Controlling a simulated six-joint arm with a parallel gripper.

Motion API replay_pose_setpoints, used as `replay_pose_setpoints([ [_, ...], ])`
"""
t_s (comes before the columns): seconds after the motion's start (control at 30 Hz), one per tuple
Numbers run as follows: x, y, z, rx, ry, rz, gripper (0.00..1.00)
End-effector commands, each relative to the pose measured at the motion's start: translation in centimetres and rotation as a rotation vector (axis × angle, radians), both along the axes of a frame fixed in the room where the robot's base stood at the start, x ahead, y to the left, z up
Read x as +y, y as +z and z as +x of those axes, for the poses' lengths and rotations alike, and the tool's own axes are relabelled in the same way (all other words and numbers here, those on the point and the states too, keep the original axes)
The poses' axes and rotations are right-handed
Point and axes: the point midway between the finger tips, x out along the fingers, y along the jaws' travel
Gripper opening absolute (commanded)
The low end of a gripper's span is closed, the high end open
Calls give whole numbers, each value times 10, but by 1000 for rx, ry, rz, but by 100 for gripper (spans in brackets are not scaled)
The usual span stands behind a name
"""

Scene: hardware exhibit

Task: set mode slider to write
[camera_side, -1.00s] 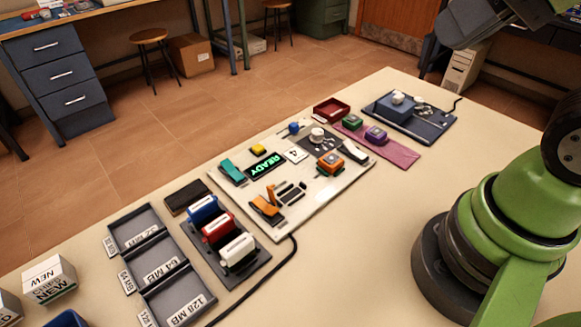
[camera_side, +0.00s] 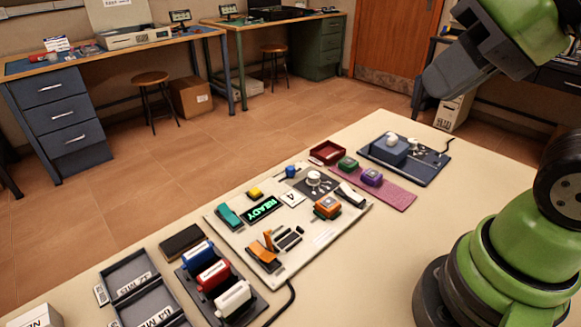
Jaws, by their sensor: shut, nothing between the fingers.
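The white control panel (camera_side: 325,236) lies on the table. It carries a teal rocker (camera_side: 229,215), a lit READY display (camera_side: 259,209), a yellow button (camera_side: 255,193), a blue knob (camera_side: 291,171), a white round dial (camera_side: 313,179) and an orange block (camera_side: 327,207). Near its front are an orange lever (camera_side: 263,255) and dark slots (camera_side: 288,238) beside a small upright orange piece (camera_side: 268,239). I cannot tell which control is the mode slider, and no write label is readable. My gripper (camera_side: 421,106) is shut and empty, high at the upper right, apart from the panel.
A rack (camera_side: 251,312) of blue, red and white cartridges and grey labelled bins (camera_side: 128,288) stand left of the panel. A red tray (camera_side: 327,153), a pink mat (camera_side: 400,198) and a dark blue unit (camera_side: 425,165) lie behind it. A black cable (camera_side: 291,292) runs along the panel's front.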

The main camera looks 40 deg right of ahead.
Motion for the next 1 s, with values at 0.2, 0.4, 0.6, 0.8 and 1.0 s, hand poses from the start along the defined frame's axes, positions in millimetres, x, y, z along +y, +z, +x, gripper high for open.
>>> replay_pose_setpoints([
  [0.2, 0, 1, 2, 3, 2, -2, 23],
  [0.4, -4, 14, 35, 65, 31, -42, 45],
  [0.6, -12, 18, 103, 176, 92, -111, 45],
  [0.8, -24, -8, 174, 287, 156, -171, 45],
  [1.0, -38, -61, 234, 402, 225, -222, 45],
])
